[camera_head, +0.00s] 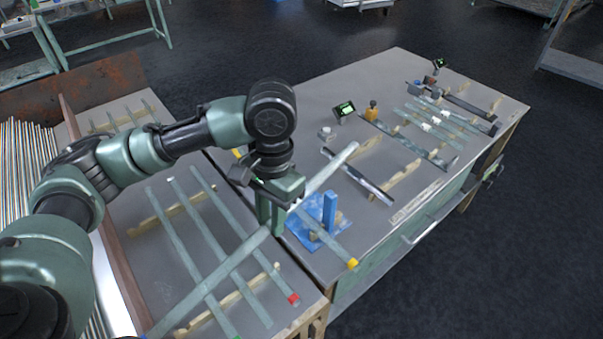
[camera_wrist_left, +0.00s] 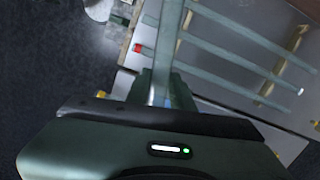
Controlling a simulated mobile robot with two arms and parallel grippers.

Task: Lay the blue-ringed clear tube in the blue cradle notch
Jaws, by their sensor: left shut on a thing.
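My left gripper (camera_head: 272,212) is shut on a long clear tube (camera_head: 212,278), held slanting above the gap between the two benches. One end of the tube points to the lower left and the other to the upper right, over the right bench. In the left wrist view, the tube (camera_wrist_left: 171,35) runs up from the jaws; a faint blue patch shows by them, but I cannot tell whether it is the ring. The blue cradle (camera_head: 329,212) stands just right of the gripper on a blue base; its notch is partly hidden. My right gripper is not in view.
A yellow-ringed tube (camera_head: 341,252) lies beside the blue cradle. Several tubes, one with a red end (camera_head: 293,298), lie across wooden rails on the left bench. More tubes (camera_head: 440,125), rails and a small display (camera_head: 344,109) occupy the right bench.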

